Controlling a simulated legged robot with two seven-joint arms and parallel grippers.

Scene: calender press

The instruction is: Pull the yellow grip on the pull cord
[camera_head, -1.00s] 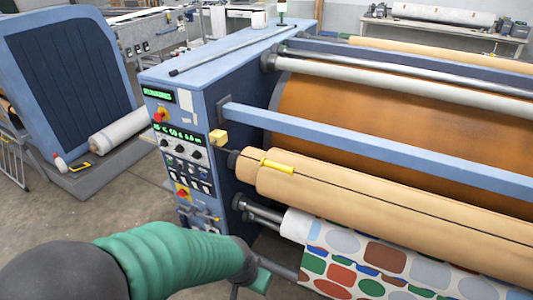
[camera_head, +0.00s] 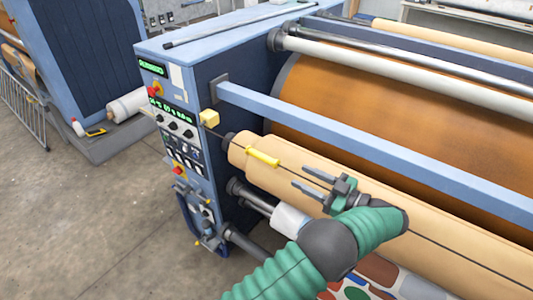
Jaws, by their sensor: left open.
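The yellow grip (camera_head: 263,157) is a short yellow tube on a thin dark pull cord (camera_head: 445,246) that runs along the front of the tan roller (camera_head: 240,153). My left gripper (camera_head: 304,180) is in front of the roller, to the right of and slightly below the yellow grip. Its two grey fingers point left toward the grip, are spread apart and hold nothing. A gap separates the fingertips from the grip. My green arm hides part of the cord and roller. My right gripper is not in view.
The blue press cabinet (camera_head: 220,78) with its control panel stands left of the roller. A yellow block (camera_head: 209,118) sits at the cord's left end. A blue crossbar (camera_head: 360,146) runs above the roller. Patterned fabric (camera_head: 420,288) lies below.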

